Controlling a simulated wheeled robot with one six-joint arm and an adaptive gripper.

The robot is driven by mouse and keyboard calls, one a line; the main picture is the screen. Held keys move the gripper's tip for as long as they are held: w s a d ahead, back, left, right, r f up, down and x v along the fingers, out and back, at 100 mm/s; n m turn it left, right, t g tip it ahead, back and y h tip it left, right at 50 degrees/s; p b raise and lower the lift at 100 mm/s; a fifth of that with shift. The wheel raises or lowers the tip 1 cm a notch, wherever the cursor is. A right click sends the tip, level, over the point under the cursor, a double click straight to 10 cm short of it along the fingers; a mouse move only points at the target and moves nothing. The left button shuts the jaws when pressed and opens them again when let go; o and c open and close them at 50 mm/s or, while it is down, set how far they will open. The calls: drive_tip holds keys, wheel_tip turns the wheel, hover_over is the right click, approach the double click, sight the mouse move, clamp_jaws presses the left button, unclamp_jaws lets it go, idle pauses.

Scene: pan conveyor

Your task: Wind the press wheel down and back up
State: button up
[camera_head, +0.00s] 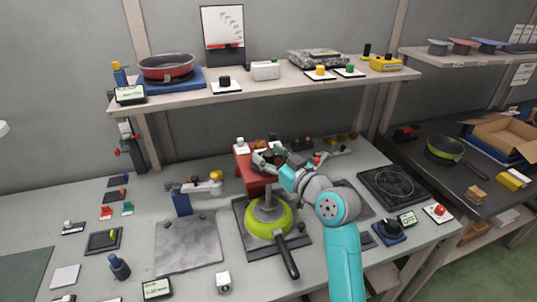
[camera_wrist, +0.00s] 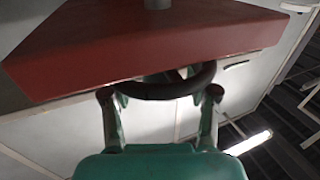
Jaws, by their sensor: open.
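The red press (camera_head: 243,163) stands on the bench, with a grey ram above a green pan (camera_head: 262,226). My gripper (camera_head: 266,158) is at the top of the press, and my teal arm reaches it from the right. In the wrist view the press's red body (camera_wrist: 150,50) fills the top of the picture. The dark round press wheel (camera_wrist: 160,92) lies just in front of my gripper (camera_wrist: 160,94). Its two fingers are open, one at each side of the wheel's near rim. I cannot tell whether they touch it. In the head view the wheel is mostly hidden by the gripper.
The shelf above holds a red pan (camera_head: 167,67) and several small devices. Small jars and knobs stand behind the press. A black hotplate (camera_head: 393,186) is at the right, and a grey slab (camera_head: 188,245) lies left of the pan.

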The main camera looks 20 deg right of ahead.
drive_tip(key=shift+w+a, duration=0.1)
drive_tip(key=shift+w, duration=0.2)
clamp_jaws()
drive_tip(key=shift+n+y, duration=0.5)
drive_tip(key=shift+y, duration=0.1)
drive_tip(key=n+g+y, duration=0.2)
drive_tip(key=shift+y, duration=0.4)
drive_tip(key=n+g+y, duration=0.2)
drive_tip(key=g+y, duration=0.1)
drive_tip(key=shift+n, duration=0.4)
drive_tip(key=n+g+y, duration=0.2)
drive_tip(key=g, duration=0.1)
drive_tip(key=n+g+y, duration=0.2)
drive_tip(key=n+g, duration=0.1)
drive_tip(key=g, duration=0.1)
drive_tip(key=shift+n+g, duration=0.3)
drive_tip(key=shift+g, duration=0.1)
